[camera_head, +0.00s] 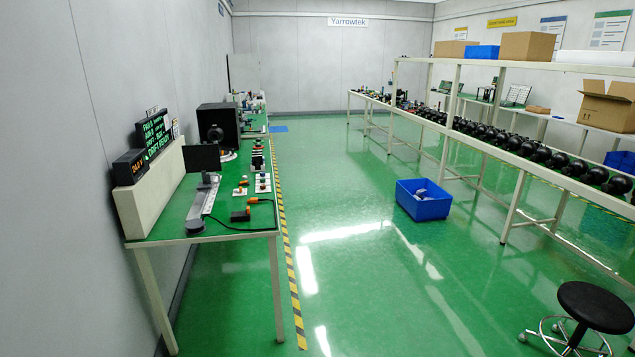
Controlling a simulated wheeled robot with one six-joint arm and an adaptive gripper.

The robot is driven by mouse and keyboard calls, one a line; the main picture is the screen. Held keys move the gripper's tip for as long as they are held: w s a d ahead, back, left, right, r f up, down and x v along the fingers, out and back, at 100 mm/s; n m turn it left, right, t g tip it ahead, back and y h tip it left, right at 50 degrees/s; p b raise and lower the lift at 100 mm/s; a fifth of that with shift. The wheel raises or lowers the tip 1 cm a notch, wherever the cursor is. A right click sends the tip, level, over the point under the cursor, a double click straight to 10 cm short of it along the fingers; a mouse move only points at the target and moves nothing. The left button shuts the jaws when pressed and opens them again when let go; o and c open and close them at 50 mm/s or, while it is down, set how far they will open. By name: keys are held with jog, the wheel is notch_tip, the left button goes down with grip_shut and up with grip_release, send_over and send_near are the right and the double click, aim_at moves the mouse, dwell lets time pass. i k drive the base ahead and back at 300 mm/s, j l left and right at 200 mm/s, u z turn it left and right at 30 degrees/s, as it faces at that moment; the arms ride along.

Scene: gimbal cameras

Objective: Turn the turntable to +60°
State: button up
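I cannot pick out the turntable for certain at this distance. A small pale, flat round shape (228,155) at the foot of an open black box (220,120) on the left workbench may be it; no angle marks are legible. A dark round object (215,133) is inside the box. My gripper is not in view.
The left green-topped workbench (238,228) also holds a long grey rail (204,197), small button boxes and lit signs (153,133). A striped floor line runs beside it. The aisle is clear apart from a blue bin (423,199) and a black stool (596,306).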

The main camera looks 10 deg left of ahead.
aim_at(226, 153)
jog(key=i+j+u, duration=0.3)
jog(key=i, duration=0.5)
jog(key=i+j+u, duration=0.1)
jog(key=i+u, duration=0.25)
jog(key=i, duration=0.5)
jog(key=i+l+z, duration=0.15)
jog(key=i+z, duration=0.2)
jog(key=i, duration=0.25)
jog(key=i+z, duration=0.4)
jog(key=i, duration=0.2)
jog(key=i+j+z, duration=0.35)
jog(key=i, duration=0.25)
jog(key=i+l, duration=0.15)
jog(key=i, duration=0.7)
jog(key=i+l+z, duration=0.15)
jog(key=i, duration=0.7)
jog(key=i+u, duration=0.5)
jog(key=i+l+u, duration=0.15)
jog(key=u, duration=0.35)
jog(key=i+l+u, duration=0.35)
jog(key=u, duration=0.15)
jog(key=i+l+u, duration=0.3)
jog(key=u, duration=0.2)
jog(key=i+l+u, duration=0.65)
jog(key=l+u, duration=0.3)
jog(key=i+l+u, duration=0.1)
jog(key=i+j, duration=0.15)
jog(key=i, duration=0.25)
jog(key=i+j, duration=0.15)
jog(key=i, duration=0.2)
